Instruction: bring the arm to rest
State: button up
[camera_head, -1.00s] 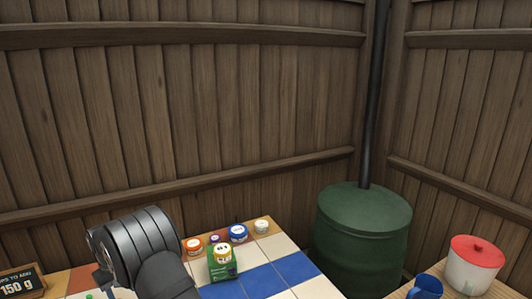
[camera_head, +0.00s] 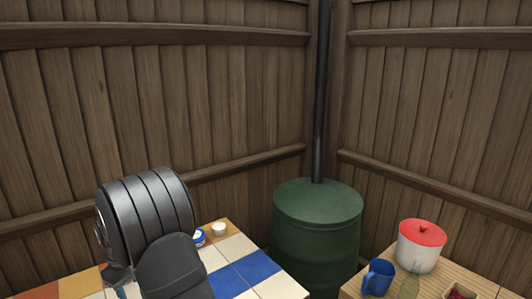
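A black ribbed part of my arm stands at the lower left in the head view, over the tiled table (camera_head: 232,249). It covers much of that table's back left. My gripper does not show, so its fingers and anything in them are hidden or out of frame.
A blue-labelled jar (camera_head: 199,238) and a small white jar (camera_head: 219,229) stand at the table's back edge. A green barrel (camera_head: 316,230) stands in the corner. A wooden table (camera_head: 398,288) at right holds a blue mug (camera_head: 378,277), red-lidded pot (camera_head: 420,246), greenish bottle (camera_head: 410,286) and red-filled box (camera_head: 459,292).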

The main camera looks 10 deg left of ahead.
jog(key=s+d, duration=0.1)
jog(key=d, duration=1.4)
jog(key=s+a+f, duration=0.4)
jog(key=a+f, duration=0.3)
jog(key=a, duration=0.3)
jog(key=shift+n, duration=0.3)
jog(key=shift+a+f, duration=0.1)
